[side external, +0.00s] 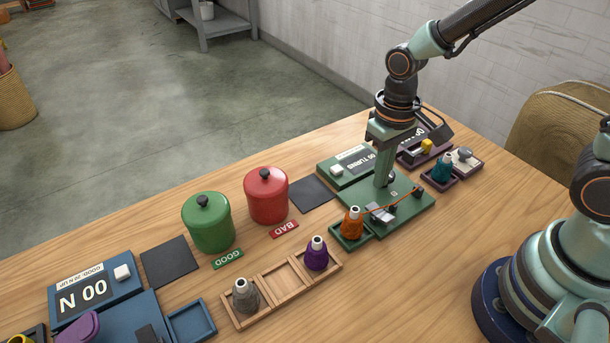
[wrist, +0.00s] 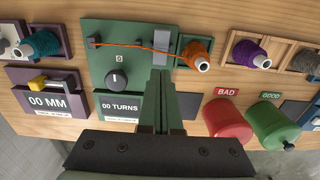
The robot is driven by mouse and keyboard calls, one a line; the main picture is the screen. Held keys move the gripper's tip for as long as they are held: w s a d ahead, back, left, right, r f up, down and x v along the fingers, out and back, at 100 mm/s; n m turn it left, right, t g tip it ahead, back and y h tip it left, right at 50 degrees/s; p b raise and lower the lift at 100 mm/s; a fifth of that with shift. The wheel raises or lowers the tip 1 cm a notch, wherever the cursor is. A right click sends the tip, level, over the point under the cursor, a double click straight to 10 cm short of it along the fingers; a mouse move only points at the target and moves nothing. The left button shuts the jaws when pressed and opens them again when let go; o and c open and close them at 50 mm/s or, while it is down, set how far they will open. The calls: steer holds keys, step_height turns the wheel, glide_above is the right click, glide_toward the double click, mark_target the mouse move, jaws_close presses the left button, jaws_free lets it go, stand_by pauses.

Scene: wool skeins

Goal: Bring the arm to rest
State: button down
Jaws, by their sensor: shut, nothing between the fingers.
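My gripper (side external: 383,182) is shut and empty, pointing down over the green winding device (side external: 416,204). In the wrist view, the shut fingers (wrist: 160,74) lie over the right part of the device, right of its dark knob (wrist: 117,80). I cannot tell whether the tips touch it. An orange skein (side external: 352,222) stands in a small green tray at the device's near end. Its orange thread runs across the device, past a pale metal plate. A purple skein (side external: 316,254) and a grey skein (side external: 245,295) stand in a wooden rack (side external: 284,280) with an empty middle compartment.
A green jar (side external: 208,224) marked GOOD and a red jar (side external: 266,196) marked BAD stand behind the rack. A teal skein (side external: 442,169) and a yellow-handled gauge (wrist: 38,82) sit beyond the device. A blue device (side external: 100,290) is at the left. Bare table (side external: 400,290) lies in front.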

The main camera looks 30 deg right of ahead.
steer(key=shift+r, duration=0.4)
steer(key=s+d+r+t, duration=0.1)
steer(key=d+r+t, duration=0.1)
steer(key=r, duration=0.5)
steer(key=s+d+r+t, duration=0.1)
steer(key=d+r+t, duration=0.2)
steer(key=d+r, duration=0.2)
step_height(320, 180, up, 3)
steer(key=shift+f+t, duration=0.2)
steer(key=shift+t, duration=0.1)
